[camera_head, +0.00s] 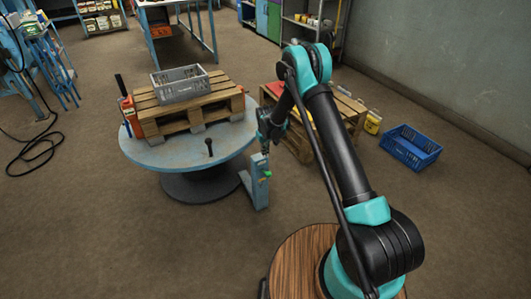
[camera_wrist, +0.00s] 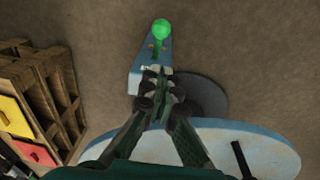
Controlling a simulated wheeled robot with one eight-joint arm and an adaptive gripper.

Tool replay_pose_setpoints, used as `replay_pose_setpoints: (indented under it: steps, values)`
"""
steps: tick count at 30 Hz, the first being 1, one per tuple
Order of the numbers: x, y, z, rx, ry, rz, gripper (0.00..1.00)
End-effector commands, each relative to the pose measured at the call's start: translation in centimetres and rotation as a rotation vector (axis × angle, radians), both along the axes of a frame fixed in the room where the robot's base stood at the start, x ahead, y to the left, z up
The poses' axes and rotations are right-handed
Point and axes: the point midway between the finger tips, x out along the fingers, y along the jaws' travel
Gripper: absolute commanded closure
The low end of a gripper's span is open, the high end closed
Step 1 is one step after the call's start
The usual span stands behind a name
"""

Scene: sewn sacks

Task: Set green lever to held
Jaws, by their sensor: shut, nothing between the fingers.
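The green lever (camera_head: 267,175) is a small lever with a green knob on a pale blue upright post (camera_head: 257,190) beside the round table. In the wrist view its round green knob (camera_wrist: 161,29) is at the top centre, beyond my fingertips. My gripper (camera_head: 265,144) is above the top of the post; in the wrist view its fingers (camera_wrist: 159,78) are shut with nothing between them. The fingers are apart from the knob in the wrist view and cover part of the post. Any marks for the lever's positions are too small to read.
The round blue table (camera_head: 222,160) holds a wooden pallet (camera_head: 190,110) with a grey crate (camera_head: 180,92), and has a black upright handle (camera_head: 209,146). Another pallet (camera_wrist: 30,85) stands behind my arm. A blue crate (camera_head: 410,150) is on the right floor. Floor in front is clear.

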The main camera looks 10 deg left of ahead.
Motion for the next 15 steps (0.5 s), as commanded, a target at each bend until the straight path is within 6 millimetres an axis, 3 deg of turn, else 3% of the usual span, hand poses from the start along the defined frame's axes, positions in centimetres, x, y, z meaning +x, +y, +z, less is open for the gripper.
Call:
replay_pose_setpoints:
  steps: [9, 15]
  values:
    - [0.6, 0.1, -5.9, 0.000, 0.000, 0.000, 1.00]
    - [-0.1, -0.7, -8.5, 0.000, 0.000, 0.000, 1.00]
